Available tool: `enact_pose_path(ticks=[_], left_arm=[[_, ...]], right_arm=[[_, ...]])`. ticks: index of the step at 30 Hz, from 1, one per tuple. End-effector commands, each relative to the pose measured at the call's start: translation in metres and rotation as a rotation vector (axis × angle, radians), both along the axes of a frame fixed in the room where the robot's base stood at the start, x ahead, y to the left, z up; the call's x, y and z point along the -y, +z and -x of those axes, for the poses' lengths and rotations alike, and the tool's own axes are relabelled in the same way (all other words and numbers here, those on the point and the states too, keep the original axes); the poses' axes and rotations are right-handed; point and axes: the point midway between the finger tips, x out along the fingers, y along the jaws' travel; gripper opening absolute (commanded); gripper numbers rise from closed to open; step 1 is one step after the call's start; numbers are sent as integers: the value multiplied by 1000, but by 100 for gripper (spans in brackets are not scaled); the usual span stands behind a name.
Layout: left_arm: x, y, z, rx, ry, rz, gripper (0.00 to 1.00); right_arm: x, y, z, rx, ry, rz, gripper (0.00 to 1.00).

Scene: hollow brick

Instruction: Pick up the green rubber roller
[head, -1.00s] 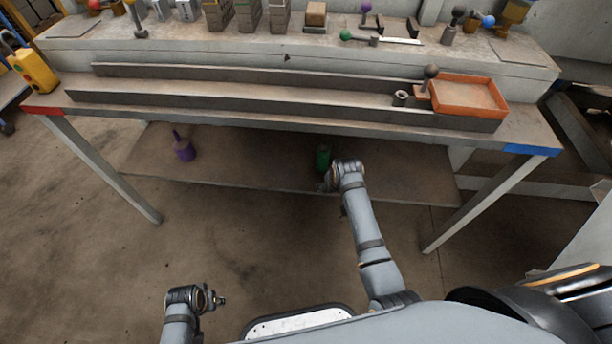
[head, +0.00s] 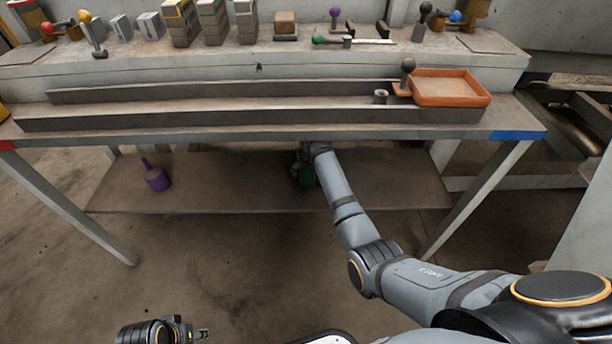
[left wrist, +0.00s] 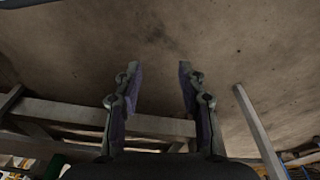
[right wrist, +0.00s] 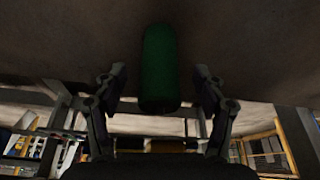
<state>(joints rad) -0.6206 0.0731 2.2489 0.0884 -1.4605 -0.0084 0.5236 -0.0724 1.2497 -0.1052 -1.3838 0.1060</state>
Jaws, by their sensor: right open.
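The green rubber roller (head: 307,178) stands on the lower shelf (head: 235,190) under the bench, partly covered by my right gripper in the head view. In the right wrist view the roller (right wrist: 160,70) is a dark green cylinder between and beyond the fingertips. My right gripper (right wrist: 160,84) is open, with a finger to each side and a visible gap to the roller. In the head view my right gripper (head: 299,172) is small and dark at the roller. My left gripper (left wrist: 160,82) is open and empty, far from the roller, at the bottom left of the head view (head: 203,334).
A purple bottle-shaped thing (head: 156,178) stands on the lower shelf to the left. The bench top (head: 220,132) hangs over the shelf and my right forearm. An orange tray (head: 450,102) sits on the bench. Bench legs (head: 75,210) stand at both sides.

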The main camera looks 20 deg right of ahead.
Motion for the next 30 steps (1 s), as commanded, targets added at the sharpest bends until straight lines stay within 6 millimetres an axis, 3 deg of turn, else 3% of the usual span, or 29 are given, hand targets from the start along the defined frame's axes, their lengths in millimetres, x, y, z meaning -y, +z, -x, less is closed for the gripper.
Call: enact_pose_path(ticks=[4, 9, 12, 20, 30], left_arm=[[1, -6, 0, 11, -1, 6, 40], [8, -29, -4, 88, 0, 37, 40], [11, -35, -7, 128, 2, 49, 40], [13, -34, -9, 147, 2, 56, 40], [12, -34, -8, 145, 2, 56, 40]], right_arm=[[1, 0, -8, 2, 0, 1, 71], [2, -34, -19, -2, 0, 1, 71], [3, -44, -24, 0, 0, 1, 71], [2, -46, -26, 1, 0, 0, 71], [2, -46, -26, 0, 0, 0, 27]])
